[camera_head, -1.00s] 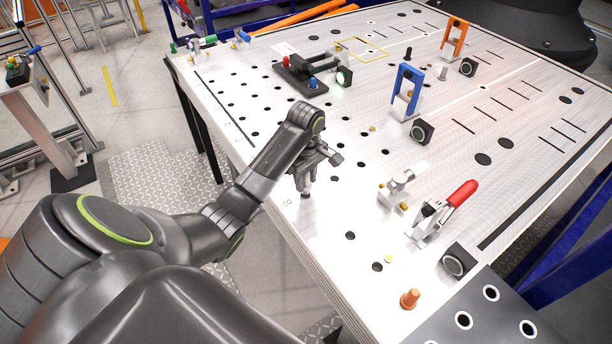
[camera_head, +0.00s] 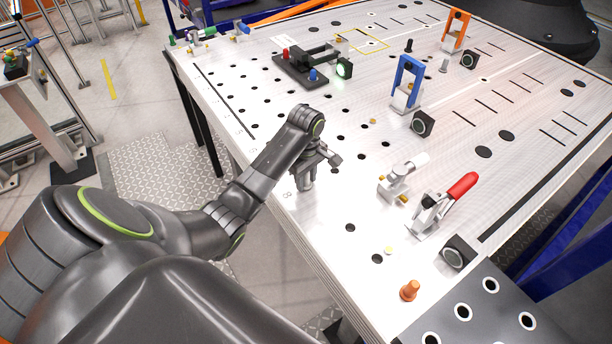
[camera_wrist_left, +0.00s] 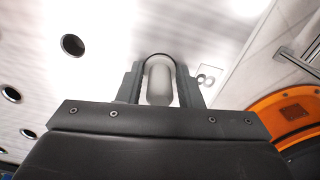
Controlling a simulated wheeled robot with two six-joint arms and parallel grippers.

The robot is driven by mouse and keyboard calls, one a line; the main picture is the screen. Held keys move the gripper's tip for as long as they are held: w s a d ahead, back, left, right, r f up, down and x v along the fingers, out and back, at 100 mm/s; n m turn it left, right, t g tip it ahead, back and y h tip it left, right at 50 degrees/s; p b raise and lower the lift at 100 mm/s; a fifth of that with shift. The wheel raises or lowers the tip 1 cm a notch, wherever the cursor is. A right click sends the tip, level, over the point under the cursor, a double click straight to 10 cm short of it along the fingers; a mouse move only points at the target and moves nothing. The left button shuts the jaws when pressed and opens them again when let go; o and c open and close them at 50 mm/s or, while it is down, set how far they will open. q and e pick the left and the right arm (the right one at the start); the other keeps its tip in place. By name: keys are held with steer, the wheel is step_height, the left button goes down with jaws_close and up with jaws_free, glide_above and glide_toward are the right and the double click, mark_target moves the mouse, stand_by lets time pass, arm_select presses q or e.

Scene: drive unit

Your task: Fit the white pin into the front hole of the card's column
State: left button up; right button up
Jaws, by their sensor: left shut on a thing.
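My left gripper (camera_head: 304,187) is at the near left edge of the perforated table top (camera_head: 330,235), beside a printed 8 (camera_head: 287,195). In the left wrist view my left gripper (camera_wrist_left: 159,82) is shut on the white pin (camera_wrist_left: 160,84), which sits between its two fingers. A dark curved rim shows around the pin's far end, like the edge of a hole; how deep the pin sits in it cannot be told. In the head view the pin is mostly hidden by the gripper. The card cannot be made out for certain. My right gripper is not in view.
Open holes (camera_wrist_left: 72,45) lie left of the pin in the wrist view. To the right stand a white-handled clamp (camera_head: 398,180), a red-handled clamp (camera_head: 445,205) and an orange pin (camera_head: 410,290). A black fixture (camera_head: 310,68) stands farther back.

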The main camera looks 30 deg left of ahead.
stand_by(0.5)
arm_select(q)
steer(key=o, duration=1.2)
